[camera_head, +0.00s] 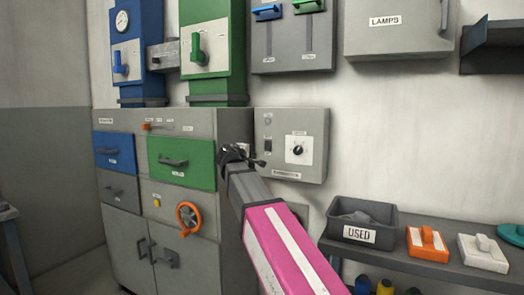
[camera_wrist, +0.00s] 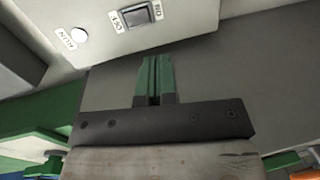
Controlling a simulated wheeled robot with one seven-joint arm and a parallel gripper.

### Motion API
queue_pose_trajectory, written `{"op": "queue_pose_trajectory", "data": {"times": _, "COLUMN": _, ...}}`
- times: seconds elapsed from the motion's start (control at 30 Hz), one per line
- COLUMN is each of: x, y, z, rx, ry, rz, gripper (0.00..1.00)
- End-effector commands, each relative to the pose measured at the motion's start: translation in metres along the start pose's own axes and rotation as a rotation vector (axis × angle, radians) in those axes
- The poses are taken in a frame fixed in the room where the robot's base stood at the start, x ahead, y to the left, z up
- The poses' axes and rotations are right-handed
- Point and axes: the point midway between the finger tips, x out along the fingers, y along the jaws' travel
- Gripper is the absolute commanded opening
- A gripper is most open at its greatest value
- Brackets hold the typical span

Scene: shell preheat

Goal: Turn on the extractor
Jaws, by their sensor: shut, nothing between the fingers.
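A grey control box (camera_head: 315,140) is on the wall, with a dark rocker switch (camera_head: 268,145), a small round lamp (camera_head: 267,118) and a black knob (camera_head: 298,150) on a white plate. The label along its bottom is too small to read surely. My gripper (camera_head: 260,161) is in front of the box's lower left, near the switch. In the wrist view its green fingers (camera_wrist: 155,78) are together and empty. The rocker switch (camera_wrist: 135,16) and a pale lamp (camera_wrist: 79,35) show beyond the fingertips, apart from them. The switch's setting is unclear.
A grey cabinet (camera_head: 125,220) with blue and green drawers and an orange handwheel (camera_head: 188,217) stands left of the box. A shelf (camera_head: 400,262) at right holds a bin marked USED (camera_head: 362,233) and several blocks. A LAMPS box (camera_head: 400,40) hangs above.

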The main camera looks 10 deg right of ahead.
Motion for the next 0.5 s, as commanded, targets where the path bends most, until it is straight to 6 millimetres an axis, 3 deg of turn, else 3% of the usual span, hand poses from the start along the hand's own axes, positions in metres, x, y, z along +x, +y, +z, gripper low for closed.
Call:
{"op": "queue_pose_trajectory", "data": {"times": 0.13, "x": -0.005, "y": 0.018, "z": -0.004, "rx": -0.016, "ry": 0.003, "rz": 0.035, "gripper": 0.0}}
{"op": "queue_pose_trajectory", "data": {"times": 0.5, "x": -0.006, "y": 0.02, "z": -0.004, "rx": -0.019, "ry": 0.003, "rz": 0.04, "gripper": 0.0}}
